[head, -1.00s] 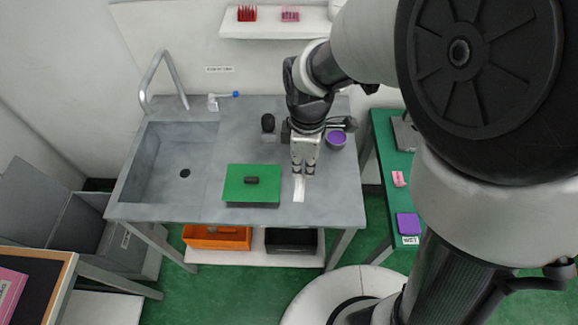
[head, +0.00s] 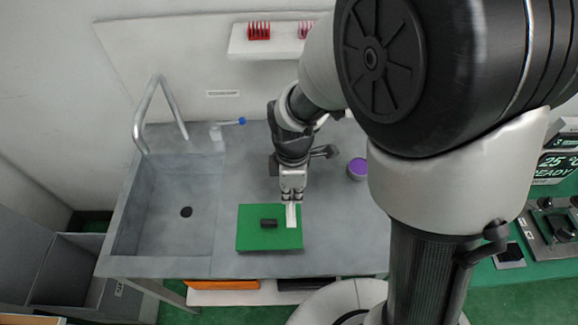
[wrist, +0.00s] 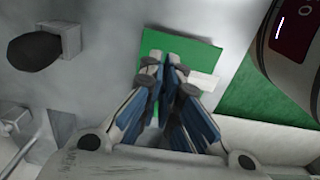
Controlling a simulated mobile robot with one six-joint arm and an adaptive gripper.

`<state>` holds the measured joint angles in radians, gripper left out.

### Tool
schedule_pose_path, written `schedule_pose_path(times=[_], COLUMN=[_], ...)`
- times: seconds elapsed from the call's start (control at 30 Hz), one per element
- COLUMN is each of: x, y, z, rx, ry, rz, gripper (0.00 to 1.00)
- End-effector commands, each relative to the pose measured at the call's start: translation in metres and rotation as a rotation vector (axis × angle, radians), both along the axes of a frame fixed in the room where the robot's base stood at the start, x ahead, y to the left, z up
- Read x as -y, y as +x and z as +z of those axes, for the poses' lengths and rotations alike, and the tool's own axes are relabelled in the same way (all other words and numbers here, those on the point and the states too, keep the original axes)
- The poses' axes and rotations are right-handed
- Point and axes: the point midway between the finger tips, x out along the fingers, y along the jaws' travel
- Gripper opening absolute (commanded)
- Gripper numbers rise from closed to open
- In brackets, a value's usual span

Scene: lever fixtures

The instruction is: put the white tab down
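The white tab (head: 291,215) is a thin pale strip at my fingertips in the head view. It overlaps the right part of the green board (head: 250,237). My gripper (head: 291,200) points down, its fingers close together, shut on the tab's far end. In the wrist view the fingertips (wrist: 170,57) nearly meet over the green board (wrist: 205,48), and the tab (wrist: 205,82) sticks out to their right. The pinch itself is hidden by the fingers. I cannot tell whether the tab touches the board.
A black handle (head: 268,224) stands on the board, just left of the tab. The sink (head: 165,205) is further left. A purple-topped cup (head: 357,168) stands at the right. A black knob fixture (wrist: 40,50) shows in the wrist view. Bare counter lies right of the board.

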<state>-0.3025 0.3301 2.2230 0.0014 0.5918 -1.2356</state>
Motion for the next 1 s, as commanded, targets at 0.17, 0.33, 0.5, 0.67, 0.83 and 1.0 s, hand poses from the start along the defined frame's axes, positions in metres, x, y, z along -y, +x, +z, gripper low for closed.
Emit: schedule_pose_path(times=[0.17, 0.33, 0.5, 0.67, 0.83, 1.0], x=[0.000, 0.000, 0.000, 0.000, 0.000, 0.000], y=[0.000, 0.000, 0.000, 0.000, 0.000, 0.000], z=[-0.025, -0.036, -0.063, -0.071, -0.070, -0.073], rx=[0.000, 0.000, -0.002, 0.001, 0.002, 0.001], ry=[0.000, 0.000, -0.001, 0.000, 0.001, 0.001], rz=[0.000, 0.000, 0.000, 0.000, 0.000, 0.000], gripper=[0.00, 0.00, 0.00, 0.00, 0.00, 0.06])
